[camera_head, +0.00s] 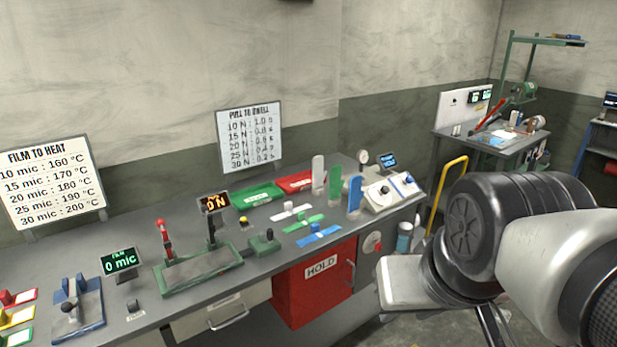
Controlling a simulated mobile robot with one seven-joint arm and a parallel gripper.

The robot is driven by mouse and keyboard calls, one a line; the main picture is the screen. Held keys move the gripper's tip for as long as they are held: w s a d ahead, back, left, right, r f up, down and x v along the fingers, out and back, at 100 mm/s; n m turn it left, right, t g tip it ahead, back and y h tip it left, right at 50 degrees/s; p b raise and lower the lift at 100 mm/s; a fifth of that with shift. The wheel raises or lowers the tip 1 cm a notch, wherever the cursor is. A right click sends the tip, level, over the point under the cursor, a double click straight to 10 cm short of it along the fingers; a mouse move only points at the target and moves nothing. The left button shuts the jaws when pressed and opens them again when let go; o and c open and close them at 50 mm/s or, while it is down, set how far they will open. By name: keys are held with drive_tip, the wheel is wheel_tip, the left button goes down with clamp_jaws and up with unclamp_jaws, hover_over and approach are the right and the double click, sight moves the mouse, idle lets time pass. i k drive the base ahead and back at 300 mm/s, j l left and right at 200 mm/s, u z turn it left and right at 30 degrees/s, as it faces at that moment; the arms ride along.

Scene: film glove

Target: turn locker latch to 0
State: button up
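A red locker (313,284) marked HOLD is set under the grey workbench (262,268). A thin handle or latch (351,272) shows at the right edge of its door; its exact setting is too small to read. A round red and white knob (373,243) sits on the grey panel just right of the locker. My arm fills the right side of the view, to the right of the locker and apart from it. Thin dark parts that look like my gripper (492,326) show at the bottom edge, partly hidden by my arm and cut off; its opening does not show.
The bench top holds a red-handled press (165,240), a green tray (258,195), a red tray (296,181) and a white control box (393,193). A drawer (222,312) is left of the locker. A yellow rail (449,188) and a second bench (480,147) stand behind my arm.

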sight(379, 247)
drive_tip(key=i+l+z, duration=0.1)
drive_tip(key=z, duration=0.3)
drive_tip(key=i+l+z, duration=0.1)
drive_tip(key=i, duration=0.35)
drive_tip(key=i+l+z, duration=0.1)
drive_tip(key=i+l, duration=0.15)
drive_tip(key=i, duration=0.2)
